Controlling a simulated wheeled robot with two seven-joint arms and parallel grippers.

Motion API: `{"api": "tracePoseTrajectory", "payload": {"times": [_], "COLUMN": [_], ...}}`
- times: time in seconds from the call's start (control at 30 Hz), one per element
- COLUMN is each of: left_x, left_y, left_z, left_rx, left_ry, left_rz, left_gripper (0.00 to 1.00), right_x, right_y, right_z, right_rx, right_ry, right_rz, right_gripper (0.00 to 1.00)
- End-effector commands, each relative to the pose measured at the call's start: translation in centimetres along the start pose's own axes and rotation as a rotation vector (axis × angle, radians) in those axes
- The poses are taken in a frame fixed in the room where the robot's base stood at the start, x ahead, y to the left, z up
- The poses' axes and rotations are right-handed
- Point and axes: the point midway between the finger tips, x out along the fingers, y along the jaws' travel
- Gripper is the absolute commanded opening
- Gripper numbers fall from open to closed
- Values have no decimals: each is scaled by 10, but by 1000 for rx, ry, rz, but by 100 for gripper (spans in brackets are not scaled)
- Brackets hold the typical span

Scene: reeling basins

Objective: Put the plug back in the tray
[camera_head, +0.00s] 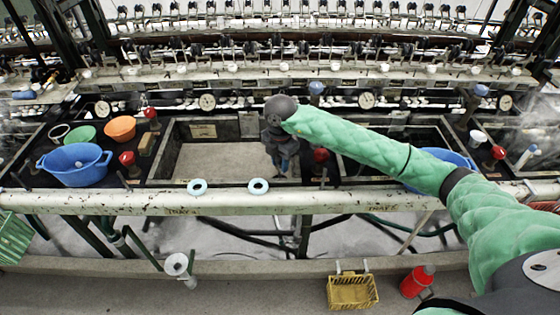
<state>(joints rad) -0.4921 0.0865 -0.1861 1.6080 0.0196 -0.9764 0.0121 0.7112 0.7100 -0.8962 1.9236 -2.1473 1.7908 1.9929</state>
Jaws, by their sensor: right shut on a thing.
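My right arm comes in from the right, and its dark wrist bends down over the middle basin. My right gripper (281,166) points down at the right end of the tray (215,162), a rectangular basin with a pale floor. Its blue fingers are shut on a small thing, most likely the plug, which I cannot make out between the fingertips. I cannot tell whether the fingertips touch the tray's floor. My left gripper is not in view.
A blue tub (75,164), green bowl (80,135) and orange bowl (120,128) sit left. Red-knobbed valves (127,158) stand beside the basins. A yellow basket (352,291) hangs below.

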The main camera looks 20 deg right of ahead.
Motion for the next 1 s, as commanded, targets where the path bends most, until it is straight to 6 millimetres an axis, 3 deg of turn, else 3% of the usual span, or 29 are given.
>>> {"api": "tracePoseTrajectory", "payload": {"times": [0.47,0.5,0.63,1.0], "left_x": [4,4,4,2], "left_y": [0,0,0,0], "left_z": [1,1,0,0], "left_rx": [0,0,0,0], "left_ry": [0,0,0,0], "left_rz": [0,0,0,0], "left_gripper": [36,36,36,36], "right_x": [6,6,6,2], "right_y": [0,0,0,0], "right_z": [0,0,0,0], "right_rx": [0,0,0,0], "right_ry": [0,0,0,0], "right_rz": [0,0,0,0], "right_gripper": [10,31,54,54]}}
